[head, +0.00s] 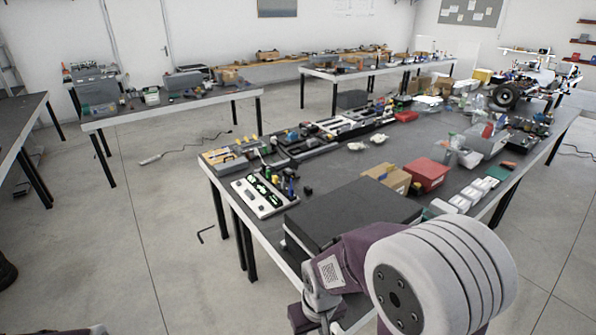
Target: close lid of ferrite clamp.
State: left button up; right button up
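No ferrite clamp or lid can be told apart for certain at this distance. A pale tray (240,190) at the near left corner of the long table holds several small green and black parts, too small to make out. My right arm crosses the lower right, its purple link and wrist over the table's near edge. No fingers of my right gripper show. Only a sliver of my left arm shows at the bottom left edge, and my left gripper is out of the picture.
A flat black case (350,208) lies on the long table near my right arm. A red box (427,174) and a cardboard box (388,178) stand behind it. Trays of small parts (340,125) line the far left edge. Open floor (130,240) lies to the left.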

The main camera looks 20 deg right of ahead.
aim_at(293, 163)
jog(key=k+l+u, duration=0.1)
jog(key=l, duration=0.3)
jog(key=k+l+u, duration=0.1)
jog(key=l, duration=0.3)
jog(key=k+l+u, duration=0.1)
jog(key=l, duration=0.25)
jog(key=k+l+u, duration=0.1)
jog(key=l, duration=0.3)
jog(key=k+l+u, duration=0.1)
jog(key=l, duration=0.9)
jog(key=l+u, duration=0.15)
jog(key=l, duration=0.45)
jog(key=k+l, duration=0.1)
jog(key=l, duration=0.55)
jog(key=l+u, duration=0.15)
jog(key=l, duration=0.5)
jog(key=k+l, duration=0.15)
jog(key=l, duration=0.45)
jog(key=l+u, duration=0.15)
jog(key=l, duration=0.5)
jog(key=k, duration=0.05)
